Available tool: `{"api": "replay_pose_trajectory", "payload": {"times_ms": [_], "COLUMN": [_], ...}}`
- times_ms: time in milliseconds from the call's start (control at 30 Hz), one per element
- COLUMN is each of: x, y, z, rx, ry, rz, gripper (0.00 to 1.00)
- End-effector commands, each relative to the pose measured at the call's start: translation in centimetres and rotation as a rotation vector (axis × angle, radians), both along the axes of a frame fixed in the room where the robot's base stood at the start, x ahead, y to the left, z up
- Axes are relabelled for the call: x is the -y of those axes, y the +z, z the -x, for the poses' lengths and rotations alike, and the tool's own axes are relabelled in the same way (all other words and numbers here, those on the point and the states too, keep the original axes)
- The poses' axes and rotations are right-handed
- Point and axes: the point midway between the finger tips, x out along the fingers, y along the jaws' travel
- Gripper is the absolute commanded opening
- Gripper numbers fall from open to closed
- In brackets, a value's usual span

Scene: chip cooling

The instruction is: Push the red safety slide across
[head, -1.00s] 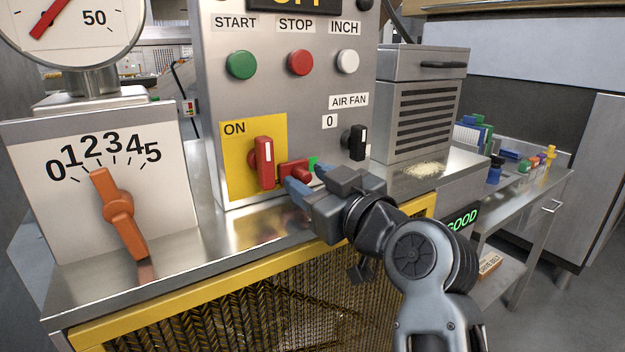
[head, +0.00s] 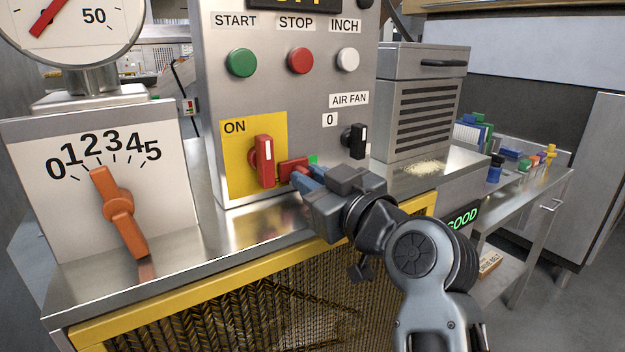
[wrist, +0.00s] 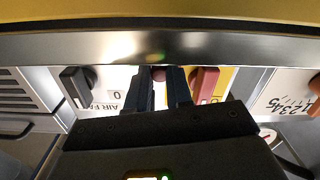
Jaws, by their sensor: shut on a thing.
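The red safety slide (head: 292,165) sits low on the grey control panel, just right of the red ON switch (head: 264,161) on its yellow plate. A small green patch (head: 313,160) shows at the slide's right end. My gripper (head: 301,177) is at the slide from the front right, its blue-grey fingers close together and partly hiding it. In the wrist view, which is upside down, my gripper (wrist: 160,84) has a small reddish knob (wrist: 158,74) between its fingertips. The red switch also shows there (wrist: 203,84), beside one finger.
The black AIR FAN knob (head: 357,142) is close to the right. An orange dial (head: 118,208) stands at the left. Green, red and white buttons are above. The steel counter (head: 235,232) in front is bare.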

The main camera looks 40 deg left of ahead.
Motion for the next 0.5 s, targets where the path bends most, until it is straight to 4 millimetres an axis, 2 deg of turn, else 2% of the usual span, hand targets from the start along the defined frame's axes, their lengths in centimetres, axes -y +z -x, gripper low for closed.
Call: {"api": "replay_pose_trajectory", "payload": {"times_ms": [200, 433, 467, 500], "x": [-0.5, -0.7, -0.7, -0.7], "y": [-0.2, -0.1, -0.1, -0.1], "z": [1.5, 1.8, 1.8, 1.8], "rx": [0.001, -0.002, -0.002, -0.002], "ry": [-0.001, 0.003, 0.004, 0.004], "rz": [0.001, 0.001, 0.001, 0.002], "gripper": [0.0, 0.0, 0.21, 0.25]}}
